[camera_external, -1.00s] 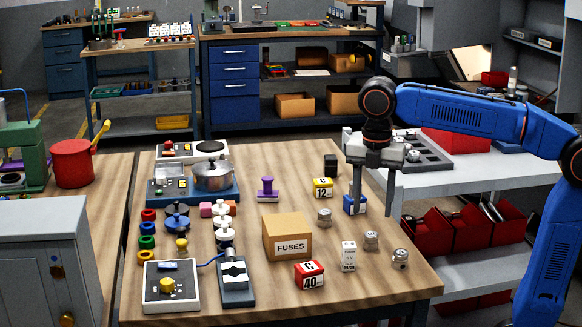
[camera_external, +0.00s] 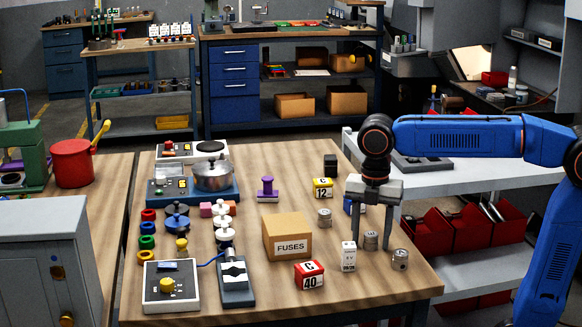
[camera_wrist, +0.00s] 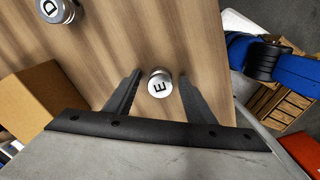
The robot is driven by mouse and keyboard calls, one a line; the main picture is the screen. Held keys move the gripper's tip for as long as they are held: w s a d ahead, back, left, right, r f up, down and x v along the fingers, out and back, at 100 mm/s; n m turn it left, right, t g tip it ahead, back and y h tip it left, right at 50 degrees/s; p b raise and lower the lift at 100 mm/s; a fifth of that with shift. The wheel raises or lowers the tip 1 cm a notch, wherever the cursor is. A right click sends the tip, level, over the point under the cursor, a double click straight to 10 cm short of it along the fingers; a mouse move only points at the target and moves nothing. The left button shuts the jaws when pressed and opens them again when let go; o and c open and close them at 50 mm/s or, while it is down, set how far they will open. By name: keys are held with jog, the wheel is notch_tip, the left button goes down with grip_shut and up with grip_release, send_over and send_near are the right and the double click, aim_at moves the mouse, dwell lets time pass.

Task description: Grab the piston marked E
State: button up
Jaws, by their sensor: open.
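The piston marked E (camera_wrist: 161,85) is a small silver cylinder with a black letter on its top, standing upright on the wooden table. It also shows in the external view (camera_external: 371,240). My gripper (camera_external: 373,237) is open above the table, pointing down, with one finger on each side of this piston. In the wrist view my gripper (camera_wrist: 160,76) shows visible gaps between the fingers and the piston. A piston marked D (camera_wrist: 56,9) is at the upper left of the wrist view. Two similar pistons, at the front right (camera_external: 400,259) and behind left (camera_external: 325,218), show no readable letter.
A white block (camera_external: 348,257) stands just left of the fingers. A blue block (camera_external: 348,206) is partly hidden behind my gripper. The FUSES box (camera_external: 287,238), a red block marked C 40 (camera_external: 309,275) and a yellow C 12 block (camera_external: 322,188) are further left. The table's right edge is close.

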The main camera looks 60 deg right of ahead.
jog(key=c, duration=1.2)
jog(key=shift+r, duration=0.15)
